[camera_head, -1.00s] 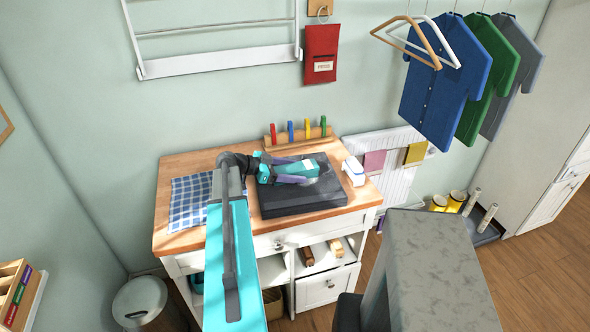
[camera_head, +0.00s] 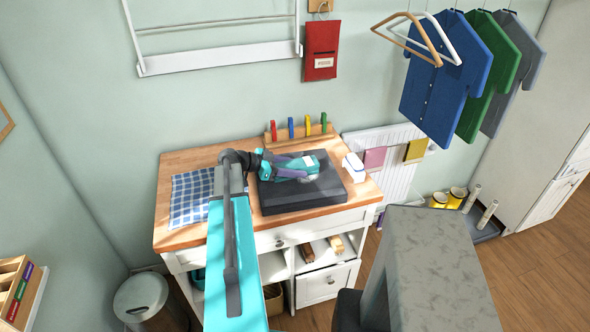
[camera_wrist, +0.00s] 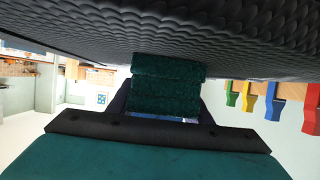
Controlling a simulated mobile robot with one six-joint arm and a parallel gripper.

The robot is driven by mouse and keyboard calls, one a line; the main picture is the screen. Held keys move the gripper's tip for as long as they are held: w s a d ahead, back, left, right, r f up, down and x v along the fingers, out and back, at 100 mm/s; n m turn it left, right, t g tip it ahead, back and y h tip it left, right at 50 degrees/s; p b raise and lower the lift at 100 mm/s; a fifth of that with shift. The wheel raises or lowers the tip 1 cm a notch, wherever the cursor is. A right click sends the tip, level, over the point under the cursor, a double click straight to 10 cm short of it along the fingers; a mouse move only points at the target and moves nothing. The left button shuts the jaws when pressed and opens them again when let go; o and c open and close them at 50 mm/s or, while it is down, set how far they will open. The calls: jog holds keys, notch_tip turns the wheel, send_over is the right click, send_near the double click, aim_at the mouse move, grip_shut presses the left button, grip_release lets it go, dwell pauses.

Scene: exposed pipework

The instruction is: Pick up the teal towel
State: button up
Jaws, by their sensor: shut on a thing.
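The teal towel (camera_wrist: 168,72) shows in the wrist view as a dark green, rolled or folded textured piece between my two fingers. My gripper (camera_wrist: 163,105) is shut on it. The towel lies against the dark textured pad (camera_wrist: 60,35), which fills the top of that view. In the head view my gripper (camera_head: 306,171) is low over the black pad (camera_head: 278,200) on the wooden worktop. There the teal towel cannot be told apart from my teal gripper body, so its full shape is hidden.
A rack with coloured pegs (camera_head: 303,132) stands behind the pad. A white iron-like object (camera_head: 353,167) is at its right. A blue checked cloth (camera_head: 190,198) lies on the worktop (camera_head: 178,239) at the left. Shirts (camera_head: 446,80) hang at the upper right.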

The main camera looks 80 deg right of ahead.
jog(key=shift+r, duration=0.2)
jog(key=shift+r+b, duration=1.3)
jog(key=shift+r, duration=0.2)
jog(key=s+a+b, duration=0.1)
jog(key=s+a, duration=0.1)
jog(key=a, duration=0.2)
jog(key=s+a+b, duration=0.2)
jog(key=a, duration=0.2)
jog(key=s+a+r+b, duration=0.1)
jog(key=s+a+b, duration=0.1)
jog(key=a, duration=0.2)
jog(key=shift+s+r, duration=0.1)
jog(key=shift+d+b, duration=0.15)
jog(key=shift+b, duration=0.9)
jog(key=b, duration=0.7)
jog(key=shift+s+a+b, duration=0.15)
jog(key=shift+a+b, duration=0.05)
jog(key=shift+b, duration=0.15)
jog(key=b, duration=0.3)
jog(key=a+b, duration=0.1)
jog(key=b, duration=0.2)
jog(key=shift+s, duration=0.25)
jog(key=a+b, duration=0.1)
jog(key=b, duration=0.2)
jog(key=shift+s+r, duration=0.15)
jog(key=shift+r, duration=0.15)
